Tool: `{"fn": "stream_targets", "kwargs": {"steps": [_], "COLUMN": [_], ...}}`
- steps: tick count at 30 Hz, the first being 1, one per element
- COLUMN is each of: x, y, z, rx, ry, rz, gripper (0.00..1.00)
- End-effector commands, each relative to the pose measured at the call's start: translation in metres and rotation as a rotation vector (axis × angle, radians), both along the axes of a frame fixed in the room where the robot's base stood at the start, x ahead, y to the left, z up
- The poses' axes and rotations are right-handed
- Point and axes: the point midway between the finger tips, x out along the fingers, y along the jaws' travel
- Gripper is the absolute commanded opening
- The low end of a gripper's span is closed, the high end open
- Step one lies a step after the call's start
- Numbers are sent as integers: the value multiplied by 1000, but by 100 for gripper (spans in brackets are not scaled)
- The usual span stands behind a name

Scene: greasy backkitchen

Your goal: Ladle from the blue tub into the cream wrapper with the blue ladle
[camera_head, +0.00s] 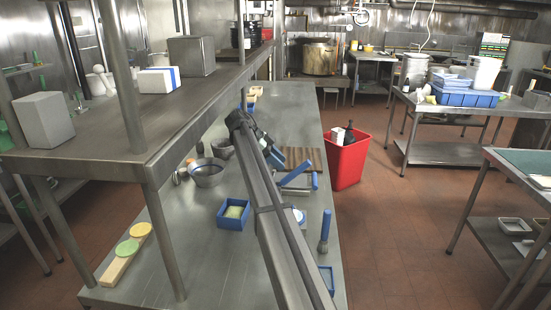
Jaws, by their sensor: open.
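The blue tub (233,214) is square and stands on the steel counter, left of my arm, with pale yellow-green contents. A yellowish round disc (140,230), the closest match to the cream wrapper, lies on a pale wooden board at the counter's near left, beside a green disc (127,248). My gripper (277,158) is small and dark, above the counter beyond the tub, open and apart from the tub and discs.
A metal bowl (207,173) stands behind the tub. Blue-and-grey items (298,176) and a brown slatted board (308,158) lie near my gripper. A raised steel shelf (100,135) overhangs the left side. A red bin (347,163) stands beyond the right edge.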

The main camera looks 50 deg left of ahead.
Motion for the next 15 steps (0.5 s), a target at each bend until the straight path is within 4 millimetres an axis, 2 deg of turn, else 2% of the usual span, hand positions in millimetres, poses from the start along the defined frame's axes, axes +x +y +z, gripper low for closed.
{"fn": "stream_targets", "kwargs": {"steps": [15], "x": [30], "y": [-31], "z": [-44], "rx": [0], "ry": [2], "rz": [0], "gripper": [49]}}
